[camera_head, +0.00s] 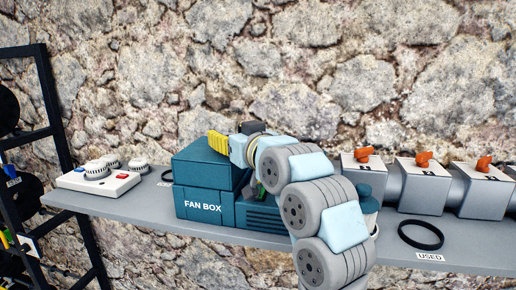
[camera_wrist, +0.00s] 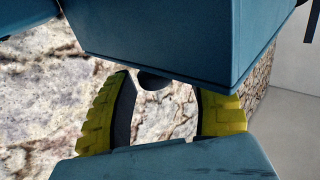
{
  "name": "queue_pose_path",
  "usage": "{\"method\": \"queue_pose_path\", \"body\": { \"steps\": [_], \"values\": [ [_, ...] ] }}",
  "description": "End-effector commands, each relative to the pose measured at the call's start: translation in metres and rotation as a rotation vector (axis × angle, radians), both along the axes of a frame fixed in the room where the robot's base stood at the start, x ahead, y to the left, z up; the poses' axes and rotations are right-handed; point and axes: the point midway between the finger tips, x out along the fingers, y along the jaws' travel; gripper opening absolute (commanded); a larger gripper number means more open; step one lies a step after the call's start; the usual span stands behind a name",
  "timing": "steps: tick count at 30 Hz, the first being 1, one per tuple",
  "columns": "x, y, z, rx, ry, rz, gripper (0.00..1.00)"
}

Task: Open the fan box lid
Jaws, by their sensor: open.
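The fan box (camera_head: 204,207) is a dark teal block with a white FAN BOX label, on the grey shelf. Its upper part (camera_head: 200,172) looks like a lid lying flat on it; I see no clear gap. A lower vented part joins it on the right, partly behind my arm. My gripper (camera_head: 218,142) is at the box's top rear edge, its yellow fingers showing above the teal top. In the wrist view, the fingers are apart with a dark rounded piece (camera_wrist: 153,81) seen between them, under a teal box-like body (camera_wrist: 175,40). Contact cannot be told.
A white panel with round knobs (camera_head: 100,177) sits on the left of the shelf (camera_head: 140,205). Grey units with orange handles (camera_head: 424,159) line the right. A black ring (camera_head: 421,246) lies by a USED label. A black rack (camera_head: 50,100) stands far left; a stone wall is behind.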

Motion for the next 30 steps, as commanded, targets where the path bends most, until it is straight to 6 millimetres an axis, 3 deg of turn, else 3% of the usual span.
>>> {"method": "queue_pose_path", "body": {
  "steps": [3,19,30],
  "values": [
    [-0.003,-0.005,-0.006,0.036,-0.012,-0.001,0.55],
    [-0.078,-0.042,-0.005,0.030,-0.013,-0.002,0.55],
    [-0.100,-0.052,-0.003,0.031,-0.014,0.000,0.55]
  ]
}}
